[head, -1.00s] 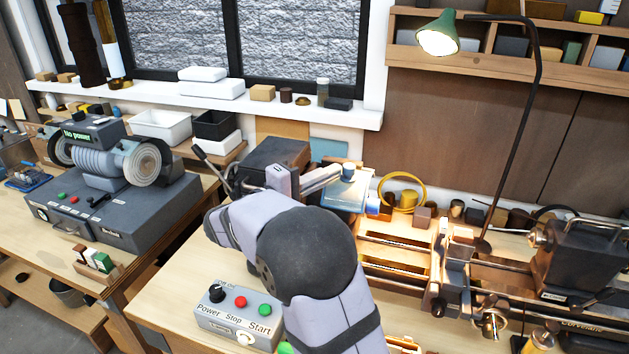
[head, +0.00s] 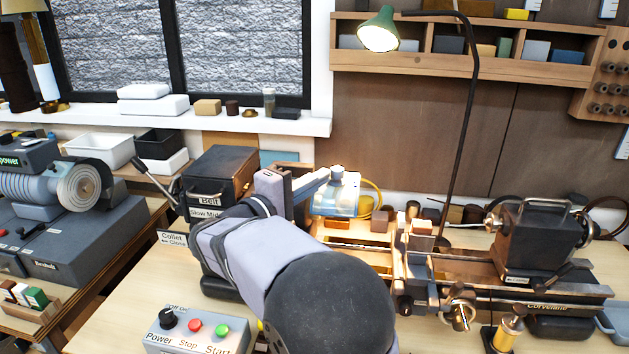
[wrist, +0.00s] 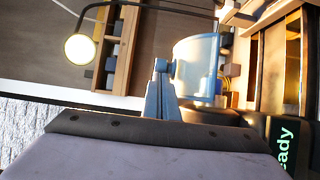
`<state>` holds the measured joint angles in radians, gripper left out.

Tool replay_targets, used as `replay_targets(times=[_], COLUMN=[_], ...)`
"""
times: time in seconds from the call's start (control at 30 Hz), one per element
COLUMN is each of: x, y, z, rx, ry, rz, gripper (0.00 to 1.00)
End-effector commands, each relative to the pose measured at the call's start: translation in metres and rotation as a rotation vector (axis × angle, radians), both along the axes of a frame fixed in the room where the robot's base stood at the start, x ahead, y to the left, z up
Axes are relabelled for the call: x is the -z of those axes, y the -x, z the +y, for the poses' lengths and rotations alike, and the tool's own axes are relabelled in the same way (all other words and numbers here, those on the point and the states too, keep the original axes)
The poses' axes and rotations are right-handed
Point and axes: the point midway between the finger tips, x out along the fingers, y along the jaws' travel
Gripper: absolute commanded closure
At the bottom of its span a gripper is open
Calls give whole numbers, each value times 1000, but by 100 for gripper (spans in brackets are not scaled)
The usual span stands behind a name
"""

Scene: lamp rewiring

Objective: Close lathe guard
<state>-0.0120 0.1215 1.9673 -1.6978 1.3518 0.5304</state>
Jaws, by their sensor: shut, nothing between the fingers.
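The lathe guard (head: 338,199) is a pale blue, see-through curved cover over the left end of the lathe (head: 500,283), beside the headstock box (head: 218,172). It also shows in the wrist view as a pale blue curved shell (wrist: 198,62). My gripper (head: 322,178) is shut and empty, with its fingertips at the upper left edge of the guard. In the wrist view the fingers (wrist: 163,88) reach up beside the guard's left edge; whether they touch it I cannot tell. My arm hides the front of the headstock.
A control box (head: 195,330) with a knob and red and green buttons stands at the front left. A lit green lamp (head: 379,30) hangs above the bench. A bench grinder (head: 60,185) stands at the left. Small blocks lie behind the lathe bed.

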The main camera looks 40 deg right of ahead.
Motion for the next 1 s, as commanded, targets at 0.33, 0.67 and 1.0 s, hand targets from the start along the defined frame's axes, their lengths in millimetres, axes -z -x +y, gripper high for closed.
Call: replay_targets(times=[0.33,0.67,1.0], x=[2,1,0], y=[8,20,25], z=[33,83,100], rx=[0,-4,-2], ry=[0,1,1], rz=[-2,-1,2], gripper=[100,100,100])
